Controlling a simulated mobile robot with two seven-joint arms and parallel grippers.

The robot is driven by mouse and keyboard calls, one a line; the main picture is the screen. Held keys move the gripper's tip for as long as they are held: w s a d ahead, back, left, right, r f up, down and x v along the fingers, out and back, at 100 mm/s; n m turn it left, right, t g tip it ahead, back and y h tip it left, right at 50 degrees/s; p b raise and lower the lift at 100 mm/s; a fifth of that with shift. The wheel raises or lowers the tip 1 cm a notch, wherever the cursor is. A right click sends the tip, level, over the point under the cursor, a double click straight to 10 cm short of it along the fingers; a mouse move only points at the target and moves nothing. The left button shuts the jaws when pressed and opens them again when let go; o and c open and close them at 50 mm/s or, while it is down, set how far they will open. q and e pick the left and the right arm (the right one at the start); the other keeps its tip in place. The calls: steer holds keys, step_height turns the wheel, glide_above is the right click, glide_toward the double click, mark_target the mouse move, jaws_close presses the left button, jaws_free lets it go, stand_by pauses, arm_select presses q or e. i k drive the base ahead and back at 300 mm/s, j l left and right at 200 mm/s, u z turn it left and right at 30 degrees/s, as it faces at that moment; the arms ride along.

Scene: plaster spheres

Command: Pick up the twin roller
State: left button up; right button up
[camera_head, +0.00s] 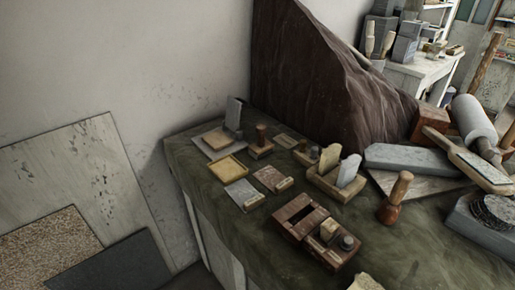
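I cannot make out a twin roller for certain. The most roller-like thing is a thick pale grey cylinder (473,118) at the right of the worktable, with a darker narrow end toward the front right. A long flat wooden-edged tool (468,160) lies in front of it and hides part of the things around it. Only one such cylinder shows. Neither of my grippers is in view.
The dark green worktable (250,238) holds wooden trays, a wooden-handled tool (396,198) and a grey stone block (410,159). A big brown rock-like mass (325,85) stands behind. Boards (75,185) lean on the left wall. A white table (422,68) stands farther back.

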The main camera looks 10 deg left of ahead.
mark_target(263, 147)
steer(key=i+j, duration=0.15)
steer(key=j, duration=0.25)
steer(key=i+j, duration=0.15)
steer(key=j, duration=0.25)
steer(key=i+j+z, duration=0.1)
steer(key=j, duration=0.3)
steer(key=i+j, duration=0.15)
steer(key=j, duration=0.3)
